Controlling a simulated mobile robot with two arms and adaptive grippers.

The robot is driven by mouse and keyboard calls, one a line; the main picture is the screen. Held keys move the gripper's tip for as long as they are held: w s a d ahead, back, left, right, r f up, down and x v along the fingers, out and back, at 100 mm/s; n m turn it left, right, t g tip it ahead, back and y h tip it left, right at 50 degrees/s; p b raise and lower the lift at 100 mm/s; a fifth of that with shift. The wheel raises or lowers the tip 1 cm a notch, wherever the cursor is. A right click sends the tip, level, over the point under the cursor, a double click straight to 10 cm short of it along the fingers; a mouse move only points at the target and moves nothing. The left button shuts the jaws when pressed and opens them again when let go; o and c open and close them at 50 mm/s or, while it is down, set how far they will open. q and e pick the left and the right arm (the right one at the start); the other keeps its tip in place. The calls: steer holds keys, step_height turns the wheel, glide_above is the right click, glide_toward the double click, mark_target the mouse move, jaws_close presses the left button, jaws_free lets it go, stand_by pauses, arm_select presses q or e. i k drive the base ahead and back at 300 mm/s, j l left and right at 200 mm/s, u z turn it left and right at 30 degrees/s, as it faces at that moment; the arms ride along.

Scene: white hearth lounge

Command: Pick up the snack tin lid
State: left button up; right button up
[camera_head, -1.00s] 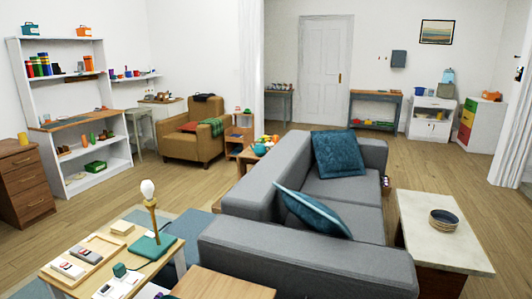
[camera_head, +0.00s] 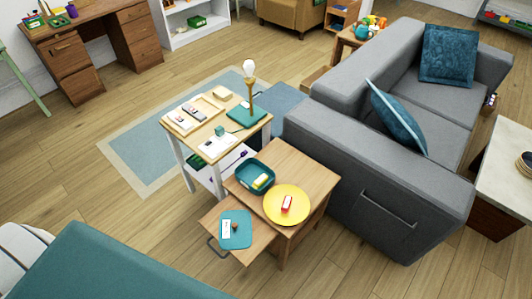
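A flat teal square piece (camera_head: 242,218), which looks like the snack tin lid, lies on a pulled-out wooden board or drawer (camera_head: 258,241) of a low wooden side table. A white card-like item and a small brown knob-like thing show on it. An open teal tin (camera_head: 242,184) of similar colour stands on the table top (camera_head: 300,163), with a pale yellow-green item inside. Neither of my grippers is in view.
A yellow plate (camera_head: 275,212) with a red and white item sits beside the tin. A table with a lamp (camera_head: 249,90) stands behind, and a grey sofa (camera_head: 385,200) on the right. A teal surface (camera_head: 110,265) fills the lower left. Wooden floor between is clear.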

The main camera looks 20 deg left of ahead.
mark_target(235, 226)
steer(key=u, duration=1.05)
steer(key=l+u, duration=0.15)
steer(key=l, duration=0.9)
